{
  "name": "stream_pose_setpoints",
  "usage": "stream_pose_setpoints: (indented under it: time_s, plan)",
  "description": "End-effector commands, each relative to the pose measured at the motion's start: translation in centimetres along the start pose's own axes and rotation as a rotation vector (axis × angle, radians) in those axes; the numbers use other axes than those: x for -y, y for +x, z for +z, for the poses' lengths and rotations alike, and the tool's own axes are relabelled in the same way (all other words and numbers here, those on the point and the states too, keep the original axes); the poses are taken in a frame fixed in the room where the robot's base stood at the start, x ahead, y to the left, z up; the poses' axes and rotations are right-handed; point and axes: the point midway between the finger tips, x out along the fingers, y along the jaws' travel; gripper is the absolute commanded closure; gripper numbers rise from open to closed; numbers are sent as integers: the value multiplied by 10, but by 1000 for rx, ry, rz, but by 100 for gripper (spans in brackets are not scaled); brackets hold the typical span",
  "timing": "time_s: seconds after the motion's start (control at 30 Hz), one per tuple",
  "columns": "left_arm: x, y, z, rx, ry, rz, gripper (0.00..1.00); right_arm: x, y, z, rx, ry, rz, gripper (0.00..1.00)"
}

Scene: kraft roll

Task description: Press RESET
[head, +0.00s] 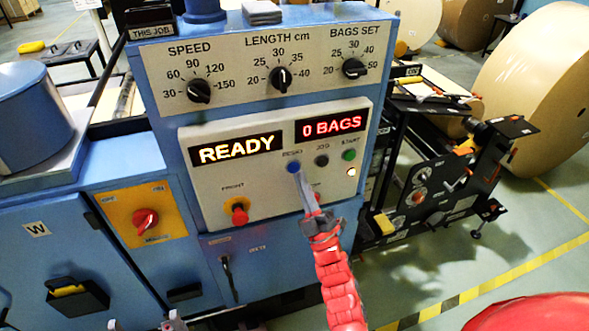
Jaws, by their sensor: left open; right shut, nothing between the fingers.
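The RESET button (293,167) is the blue one on the light panel (217,189) of the blue machine, under a small blurred label. My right gripper (299,178) is shut and empty. Its fingertips are at the lower edge of the blue button; whether they touch it or how far it is pushed in, I cannot tell. The status display (237,150) reads READY and the counter display (331,125) reads 0 BAGS. My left gripper (145,325) is open, with only its fingertips showing at the bottom edge.
A dark button (321,160) and a green button (348,155) are right of the blue one. A red knob (240,214) is lower left. Dials (282,78) line the upper panel. Large kraft rolls (545,85) stand at right.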

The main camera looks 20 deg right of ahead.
Motion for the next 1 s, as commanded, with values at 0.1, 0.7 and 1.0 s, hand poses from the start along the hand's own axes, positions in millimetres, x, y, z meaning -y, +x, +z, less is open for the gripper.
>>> stream_pose_setpoints:
  time_s: [0.1, 0.7, 1.0]
  plan:
    - [0, 0, 0, 0, 0, 0, 0, 0, 0, 0, 1, 0, -1, 100]
    - [0, -4, 1, 0, 0, 0, 0, -18, -31, -19, 6, 0, -5, 100]
    - [0, -4, 1, 0, 0, 0, 0, -25, -35, -25, 2, 0, -2, 100]
